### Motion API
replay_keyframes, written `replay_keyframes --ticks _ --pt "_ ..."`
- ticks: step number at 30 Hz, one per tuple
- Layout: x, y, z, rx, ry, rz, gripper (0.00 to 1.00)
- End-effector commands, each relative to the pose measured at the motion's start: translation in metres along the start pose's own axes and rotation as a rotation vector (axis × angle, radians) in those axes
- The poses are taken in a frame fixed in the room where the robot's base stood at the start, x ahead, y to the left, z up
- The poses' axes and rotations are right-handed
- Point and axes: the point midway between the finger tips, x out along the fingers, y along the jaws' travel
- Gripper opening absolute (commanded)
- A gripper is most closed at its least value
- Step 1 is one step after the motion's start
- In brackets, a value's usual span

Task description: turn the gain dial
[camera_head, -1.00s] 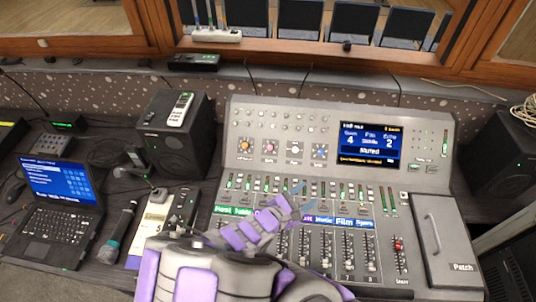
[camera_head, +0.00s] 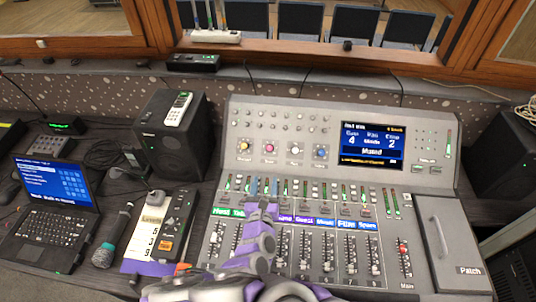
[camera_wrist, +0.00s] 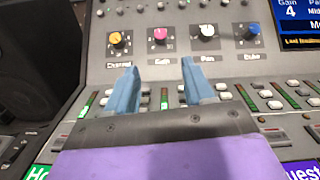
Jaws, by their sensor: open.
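The gain dial is the pink knob (camera_wrist: 160,35) on the mixer's upper panel, second from left in a row of coloured knobs. It also shows in the head view (camera_head: 268,149). My gripper (camera_wrist: 157,68) is open and empty, its two blue fingers pointing up the panel. Its fingertips lie below the pink dial in the wrist view and appear apart from it. In the head view my gripper (camera_head: 265,185) is over the button rows below the dial.
A yellow knob (camera_wrist: 117,41) stands left of the gain dial, a white knob (camera_wrist: 206,33) and a blue knob (camera_wrist: 250,33) right. Faders (camera_head: 327,253) fill the lower mixer. A black speaker (camera_head: 172,138), a remote (camera_head: 177,225) and a laptop (camera_head: 52,205) stand left.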

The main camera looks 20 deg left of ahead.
Motion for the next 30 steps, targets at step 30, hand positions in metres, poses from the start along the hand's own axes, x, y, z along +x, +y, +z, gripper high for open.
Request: replay_keyframes --ticks 30 --pt "0.127 0.000 0.000 0.003 -0.002 -0.001 0.53"
